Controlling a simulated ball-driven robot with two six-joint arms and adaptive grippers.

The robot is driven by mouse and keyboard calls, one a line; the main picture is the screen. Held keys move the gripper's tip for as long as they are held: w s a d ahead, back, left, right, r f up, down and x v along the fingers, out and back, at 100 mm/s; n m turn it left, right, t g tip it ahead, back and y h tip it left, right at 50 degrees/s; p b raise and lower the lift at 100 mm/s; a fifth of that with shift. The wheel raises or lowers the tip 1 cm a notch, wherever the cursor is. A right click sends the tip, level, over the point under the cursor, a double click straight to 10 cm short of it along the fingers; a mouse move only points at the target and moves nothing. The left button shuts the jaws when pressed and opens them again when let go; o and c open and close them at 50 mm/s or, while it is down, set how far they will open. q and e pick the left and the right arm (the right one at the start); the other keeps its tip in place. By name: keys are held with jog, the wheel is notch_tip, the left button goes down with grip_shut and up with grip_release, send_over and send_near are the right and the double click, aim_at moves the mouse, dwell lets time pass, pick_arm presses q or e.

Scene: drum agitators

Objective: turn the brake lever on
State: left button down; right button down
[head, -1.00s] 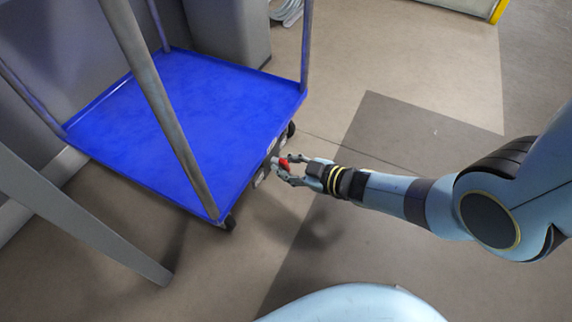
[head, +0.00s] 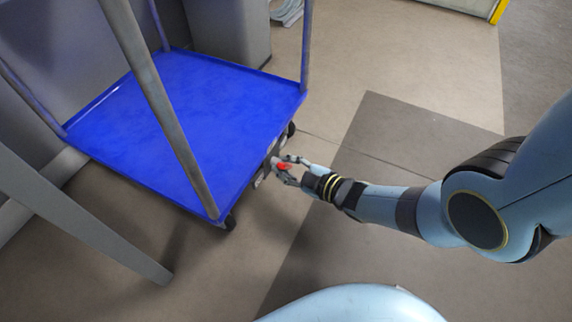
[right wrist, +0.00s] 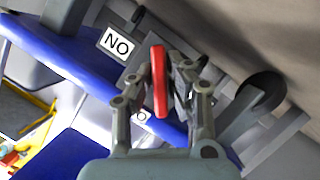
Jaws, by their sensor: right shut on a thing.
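The brake lever (head: 283,166) is a small red bar at the side of a blue platform cart (head: 190,115), at the edge nearest my right arm. In the right wrist view the red lever (right wrist: 159,80) stands nearly upright in the picture between the fingers. My right gripper (head: 287,168) is shut on the lever, with a finger on each side of it. The right gripper also shows in the right wrist view (right wrist: 165,88). A label reading "NO" (right wrist: 117,44) sits beside the lever; a second label is mostly hidden behind a finger. My left gripper is out of view.
The cart has grey upright posts (head: 165,115) and black wheels (head: 230,222). A grey slanted beam (head: 85,220) stands at the lower left. A grey cabinet (head: 228,35) stands behind the cart. The floor right of the cart is clear.

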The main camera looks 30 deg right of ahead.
jog(key=shift+n+t+h, duration=0.3)
jog(key=shift+n+t, duration=0.2)
jog(key=shift+n, duration=0.4)
jog(key=c, duration=1.3)
grip_release()
jog(key=v, duration=1.2)
jog(key=shift+s+a+f, duration=0.1)
jog(key=shift+f, duration=0.05)
